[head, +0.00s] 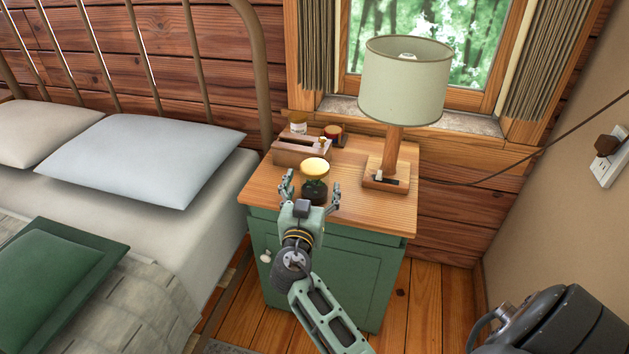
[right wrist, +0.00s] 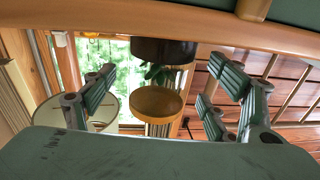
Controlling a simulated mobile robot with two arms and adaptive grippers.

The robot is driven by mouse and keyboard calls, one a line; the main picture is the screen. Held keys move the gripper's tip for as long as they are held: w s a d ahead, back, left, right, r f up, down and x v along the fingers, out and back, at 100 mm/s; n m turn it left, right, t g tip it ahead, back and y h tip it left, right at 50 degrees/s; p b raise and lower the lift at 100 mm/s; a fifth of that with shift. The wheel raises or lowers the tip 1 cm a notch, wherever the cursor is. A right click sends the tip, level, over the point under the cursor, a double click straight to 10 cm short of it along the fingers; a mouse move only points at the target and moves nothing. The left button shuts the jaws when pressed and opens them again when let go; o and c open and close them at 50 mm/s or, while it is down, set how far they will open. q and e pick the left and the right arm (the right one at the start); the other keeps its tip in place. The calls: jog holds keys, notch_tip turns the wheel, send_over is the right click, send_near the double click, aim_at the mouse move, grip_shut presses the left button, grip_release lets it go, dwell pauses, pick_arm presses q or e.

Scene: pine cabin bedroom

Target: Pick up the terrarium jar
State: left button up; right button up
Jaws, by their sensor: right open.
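The terrarium jar (head: 315,168) stands upright on the wooden top of the green nightstand (head: 395,212), near its front left. It has a round tan lid, dark green plants inside and a dark base. It also shows in the right wrist view (right wrist: 157,101), where the picture is upside down. My right gripper (head: 311,189) is open, with its fingers spread to the left and right of the jar in the head view. In the wrist view the jar lies between the two finger pairs; I cannot tell whether any finger touches it. My left gripper is not in view.
A lamp (head: 404,82) with a pale shade stands right of the jar. A wooden organizer (head: 300,152) sits just behind it, with a small jar (head: 298,128) and a red-brown tin (head: 333,132) farther back. The bed (head: 215,190) is at the left.

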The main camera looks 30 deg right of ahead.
jog(key=shift+x, duration=1.15)
jog(key=c, duration=1.7)
